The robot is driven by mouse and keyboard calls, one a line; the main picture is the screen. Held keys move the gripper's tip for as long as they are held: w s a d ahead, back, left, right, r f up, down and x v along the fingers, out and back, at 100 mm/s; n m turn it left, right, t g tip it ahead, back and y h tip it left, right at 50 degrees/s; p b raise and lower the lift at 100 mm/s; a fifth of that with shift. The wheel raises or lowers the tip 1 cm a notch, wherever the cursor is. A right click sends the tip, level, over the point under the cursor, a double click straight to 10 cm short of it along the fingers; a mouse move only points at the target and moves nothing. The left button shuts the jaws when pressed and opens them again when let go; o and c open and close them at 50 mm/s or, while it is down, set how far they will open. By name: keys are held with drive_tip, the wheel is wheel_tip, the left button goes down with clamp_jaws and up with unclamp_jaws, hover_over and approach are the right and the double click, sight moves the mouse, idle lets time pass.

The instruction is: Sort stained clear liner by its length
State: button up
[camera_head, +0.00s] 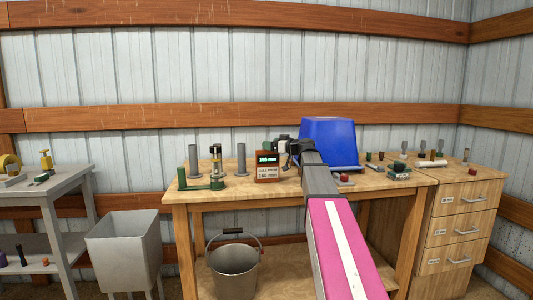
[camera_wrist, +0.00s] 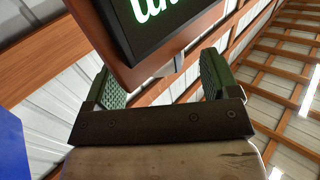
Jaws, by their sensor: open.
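I cannot pick out a stained clear liner in either view. My gripper (camera_wrist: 162,82) is open, with its two green ribbed finger pads apart and no object clamped between them. A brown display box (camera_wrist: 150,62) with lit green characters is close in front of the fingers in the wrist view. In the head view this box (camera_head: 267,168) stands on the wooden bench (camera_head: 230,200), with a green screen over a white label mentioning a length in mm. A green gauge-like fixture (camera_head: 203,184) and a small upright press (camera_head: 216,165) stand left of it.
Grey cylinders (camera_head: 193,160) stand at the bench's back left. A blue bin (camera_head: 331,140) is behind my arm. Several small parts and a white roll (camera_head: 432,163) lie at right, above a drawer unit (camera_head: 462,225). A bucket (camera_head: 234,262) and grey tub (camera_head: 124,245) stand lower down.

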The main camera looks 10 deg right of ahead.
drive_tip(key=x, duration=0.3)
drive_tip(key=shift+w+a+r, duration=0.15)
drive_tip(key=shift+a, duration=0.05)
drive_tip(key=c, duration=1.1)
